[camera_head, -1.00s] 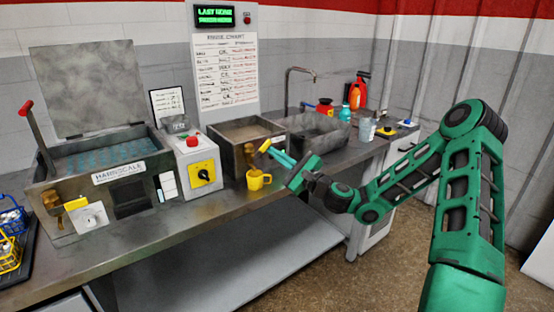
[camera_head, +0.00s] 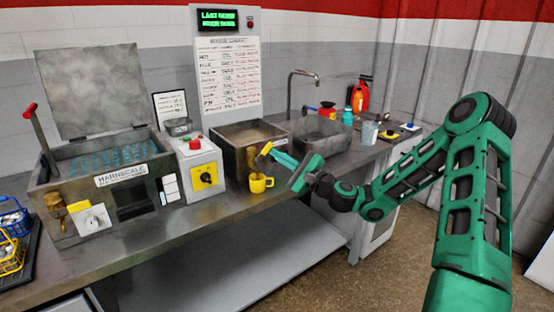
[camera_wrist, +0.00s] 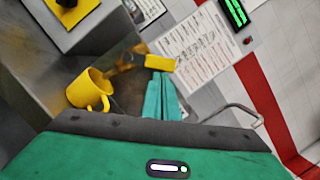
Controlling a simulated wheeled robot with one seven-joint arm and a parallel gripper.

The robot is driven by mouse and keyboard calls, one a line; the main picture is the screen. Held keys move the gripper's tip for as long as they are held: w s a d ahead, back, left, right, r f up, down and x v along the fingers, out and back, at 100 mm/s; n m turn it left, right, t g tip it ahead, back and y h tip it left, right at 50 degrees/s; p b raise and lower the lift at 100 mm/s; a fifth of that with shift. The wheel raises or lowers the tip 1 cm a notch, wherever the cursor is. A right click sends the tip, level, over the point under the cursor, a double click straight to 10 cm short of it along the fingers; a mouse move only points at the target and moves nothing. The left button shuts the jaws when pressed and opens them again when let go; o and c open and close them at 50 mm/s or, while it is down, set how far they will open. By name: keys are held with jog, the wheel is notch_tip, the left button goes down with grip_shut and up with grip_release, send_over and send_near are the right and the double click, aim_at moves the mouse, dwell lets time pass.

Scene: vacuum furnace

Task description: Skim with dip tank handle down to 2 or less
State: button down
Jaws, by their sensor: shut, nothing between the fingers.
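The tank labelled HARNSCALE (camera_head: 60,170), with bluish contents and a raised lid, stands at the left. A lever handle with a red grip (camera_head: 30,108) rises from its left side, tilted left. My gripper (camera_head: 276,156) is shut and empty in front of the middle brown-filled tank (camera_head: 225,146), far to the right of that lever. In the wrist view my teal fingers (camera_wrist: 158,97) lie together, close to a yellow-handled tap (camera_wrist: 160,63); I cannot tell whether they touch. The tap's yellow handle also shows in the head view (camera_head: 266,148). No level reading is legible.
A yellow mug (camera_head: 260,183) stands below the tap, just left of my gripper. A control box with a red button (camera_head: 199,170) stands between the tanks. A sink with a faucet (camera_head: 320,137) lies to the right. Wire baskets (camera_head: 12,235) sit at the far left.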

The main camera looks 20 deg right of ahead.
jog(key=n, duration=0.2)
jog(key=a+r+n+g, duration=0.1)
jog(key=r+n, duration=0.1)
jog(key=n, duration=0.1)
jog(key=shift+s+a+r+n, duration=0.15)
jog(key=shift+s+r+n, duration=0.05)
jog(key=shift+r+n, duration=0.1)
jog(key=shift+s+a+r+n+g, duration=0.15)
jog(key=shift+a+r+n+g, duration=0.25)
jog(key=shift+n, duration=0.65)
jog(key=shift+s+a+r+n+g, duration=0.1)
jog(key=shift+a+r+n+g, duration=0.2)
jog(key=shift+n, duration=0.75)
jog(key=shift+a, duration=0.1)
